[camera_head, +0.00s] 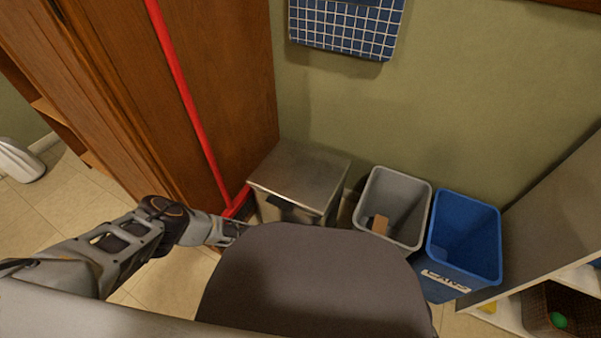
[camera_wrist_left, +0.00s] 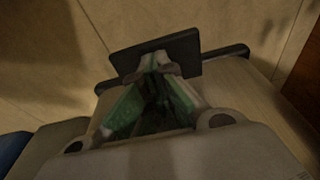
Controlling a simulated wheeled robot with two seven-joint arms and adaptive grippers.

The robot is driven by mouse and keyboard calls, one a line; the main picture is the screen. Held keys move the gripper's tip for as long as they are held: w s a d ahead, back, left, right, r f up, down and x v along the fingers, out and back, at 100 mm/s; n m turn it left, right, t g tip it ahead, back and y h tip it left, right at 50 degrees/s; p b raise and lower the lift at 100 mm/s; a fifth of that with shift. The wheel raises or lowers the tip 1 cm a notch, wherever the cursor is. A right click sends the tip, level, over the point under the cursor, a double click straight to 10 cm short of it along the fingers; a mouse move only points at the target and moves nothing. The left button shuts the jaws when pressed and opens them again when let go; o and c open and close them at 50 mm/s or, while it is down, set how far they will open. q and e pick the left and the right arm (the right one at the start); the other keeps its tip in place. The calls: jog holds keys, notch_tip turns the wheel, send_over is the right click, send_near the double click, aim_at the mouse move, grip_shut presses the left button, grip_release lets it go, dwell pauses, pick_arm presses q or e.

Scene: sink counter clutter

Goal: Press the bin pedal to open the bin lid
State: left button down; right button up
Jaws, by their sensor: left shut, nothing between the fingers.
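The metal step bin (camera_head: 305,172) stands against the wall in the head view. Its flat lid (camera_head: 299,167) is down and looks shut. In the left wrist view, the black pedal plate (camera_wrist_left: 155,52) juts out from the dark base of the bin. My left gripper (camera_wrist_left: 158,70) is shut and empty, with its fingertips right at the pedal; I cannot tell if they touch it. In the head view, my left arm reaches down to the bin's front left, and its fingertips are hidden behind my own body. My right gripper is not in view.
A red pole (camera_head: 187,95) leans by the wooden cabinet (camera_head: 225,80), left of the bin. A grey open bin (camera_head: 377,190) and a blue open bin (camera_head: 475,205) stand to the right. A shelf (camera_head: 515,308) is at far right.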

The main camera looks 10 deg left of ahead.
pick_arm(q)
jog(key=shift+f, duration=0.25)
jog(key=shift+s+f, duration=0.1)
jog(key=shift+f, duration=1.4)
dwell(0.3)
